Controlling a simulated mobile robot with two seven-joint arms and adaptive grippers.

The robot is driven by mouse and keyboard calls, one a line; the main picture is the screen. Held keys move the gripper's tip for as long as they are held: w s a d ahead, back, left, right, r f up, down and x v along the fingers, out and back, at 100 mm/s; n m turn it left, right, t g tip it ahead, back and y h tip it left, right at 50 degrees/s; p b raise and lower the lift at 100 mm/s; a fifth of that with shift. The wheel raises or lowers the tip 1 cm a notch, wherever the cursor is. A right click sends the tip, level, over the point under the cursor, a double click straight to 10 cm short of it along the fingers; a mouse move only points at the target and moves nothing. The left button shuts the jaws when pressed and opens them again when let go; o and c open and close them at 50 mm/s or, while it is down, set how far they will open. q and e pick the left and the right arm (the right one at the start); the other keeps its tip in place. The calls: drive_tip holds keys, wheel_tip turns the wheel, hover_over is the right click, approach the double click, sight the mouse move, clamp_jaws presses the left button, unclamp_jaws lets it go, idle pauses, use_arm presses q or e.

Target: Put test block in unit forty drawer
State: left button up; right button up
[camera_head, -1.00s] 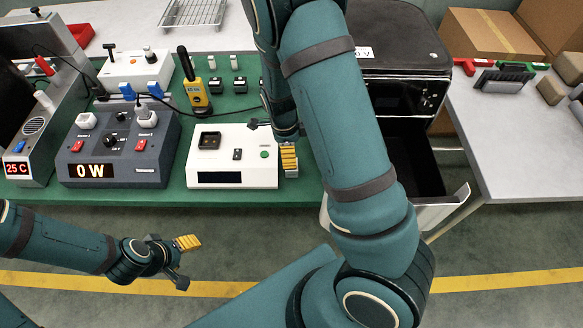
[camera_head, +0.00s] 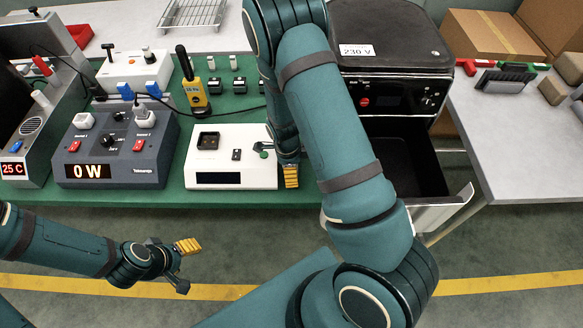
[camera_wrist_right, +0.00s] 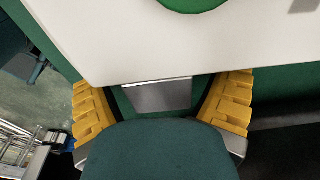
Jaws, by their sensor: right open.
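A flat grey metal block (camera_wrist_right: 157,95), which looks like the test block, lies on the green mat in the right wrist view. It is beside the white device and between the spread yellow fingers of my right gripper (camera_wrist_right: 160,108), with no clear contact. In the head view my right gripper (camera_head: 278,165) is low at the white device's right end, and the block cannot be made out there. The black fryer (camera_head: 395,45), labelled 230 V, has its drawer (camera_head: 443,212) pulled open; its dark inside looks empty. No unit number is readable. My left gripper (camera_head: 187,266) is open and empty over the floor.
The white device (camera_head: 233,181) borders my right gripper. A grey power meter (camera_head: 116,150) reading 0 W and a yellow handheld tool (camera_head: 194,95) stand left. My right arm passes in front of the fryer. A grey table (camera_head: 520,150) stands right of the drawer.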

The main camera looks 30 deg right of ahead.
drive_tip(key=c, duration=1.4)
drive_tip(key=shift+o, duration=0.2)
drive_tip(key=shift+r, duration=0.1)
